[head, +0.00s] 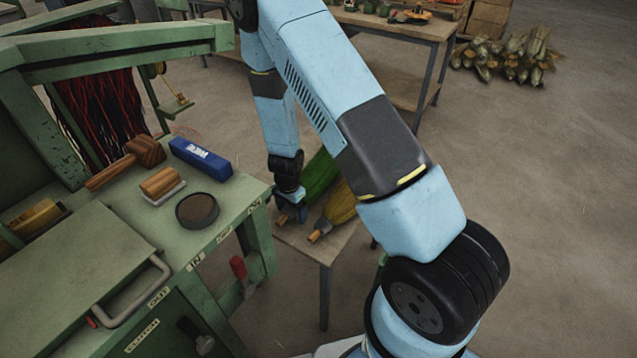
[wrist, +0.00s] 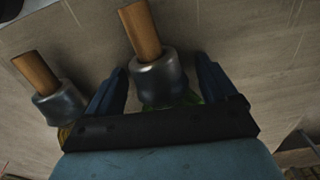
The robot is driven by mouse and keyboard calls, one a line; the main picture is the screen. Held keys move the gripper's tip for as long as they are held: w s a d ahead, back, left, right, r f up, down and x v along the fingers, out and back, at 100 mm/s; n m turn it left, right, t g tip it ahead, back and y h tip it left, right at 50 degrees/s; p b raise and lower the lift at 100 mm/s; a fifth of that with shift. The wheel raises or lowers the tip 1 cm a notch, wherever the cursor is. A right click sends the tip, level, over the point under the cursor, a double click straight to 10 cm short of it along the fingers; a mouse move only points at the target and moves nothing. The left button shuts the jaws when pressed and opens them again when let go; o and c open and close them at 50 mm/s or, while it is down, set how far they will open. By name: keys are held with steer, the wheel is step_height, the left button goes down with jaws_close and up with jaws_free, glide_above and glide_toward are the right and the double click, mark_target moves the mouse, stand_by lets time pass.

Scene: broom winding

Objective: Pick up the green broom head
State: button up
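The green broom head (head: 319,176) lies on a small side table (head: 318,249), its wooden stub pointing toward the near left. In the wrist view its wooden stub and metal collar (wrist: 158,77) show, with a little green below the collar. My gripper (head: 291,211) is at the collar end of the green broom head. In the wrist view my gripper (wrist: 160,82) has one blue finger on each side of the collar, with narrow gaps visible. The fingers look open. My arm hides part of the green bristles in the head view.
A yellow broom head (head: 340,204) lies close beside the green one; its collar (wrist: 60,103) is just left of my left finger. The green machine bench (head: 235,190) stands left, holding a mallet, a blue box and a round tin.

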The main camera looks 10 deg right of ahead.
steer(key=c, duration=1.2)
steer(key=shift+c, duration=0.3)
steer(key=shift+r, duration=0.1)
